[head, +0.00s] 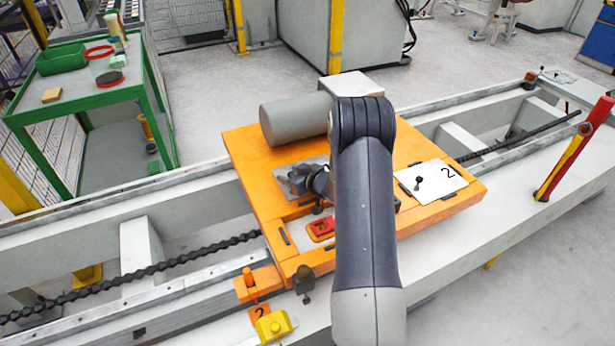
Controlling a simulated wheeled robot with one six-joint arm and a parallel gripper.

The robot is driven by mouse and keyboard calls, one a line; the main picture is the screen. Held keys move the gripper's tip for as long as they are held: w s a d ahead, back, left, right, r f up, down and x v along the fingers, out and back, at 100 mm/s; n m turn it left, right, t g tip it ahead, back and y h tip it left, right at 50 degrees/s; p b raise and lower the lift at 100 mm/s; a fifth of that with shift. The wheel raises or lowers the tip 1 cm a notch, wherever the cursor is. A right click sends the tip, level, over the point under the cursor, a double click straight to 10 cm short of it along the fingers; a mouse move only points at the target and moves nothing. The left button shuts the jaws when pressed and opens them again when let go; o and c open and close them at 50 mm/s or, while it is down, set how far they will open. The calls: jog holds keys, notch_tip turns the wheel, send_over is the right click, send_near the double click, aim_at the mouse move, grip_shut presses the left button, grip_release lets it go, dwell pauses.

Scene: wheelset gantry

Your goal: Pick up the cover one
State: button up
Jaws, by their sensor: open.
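My arm reaches over an orange carriage (255,160) in the head view. The gripper (301,179) is dark, small and partly hidden by my arm. It is open and sits over a grey plate (287,188) on the carriage; I cannot tell whether it touches anything there. A white cover marked 2 (438,186) with a black knob lies on the carriage's right side. Another white plate with a small dark knob (560,76) lies at the far right end of the gantry. Its marking is too small to read, so I cannot tell which piece is cover one.
A grey cylinder (293,120) lies at the carriage's back. A red part (321,229) lies near its front. A yellow block (273,326) is at the front. A red and yellow lever (572,155) rises at right. A green cart (75,112) stands back left.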

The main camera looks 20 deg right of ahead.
jog(key=shift+w+f, duration=0.1)
jog(key=shift+w, duration=0.05)
grip_shut()
dwell(0.4)
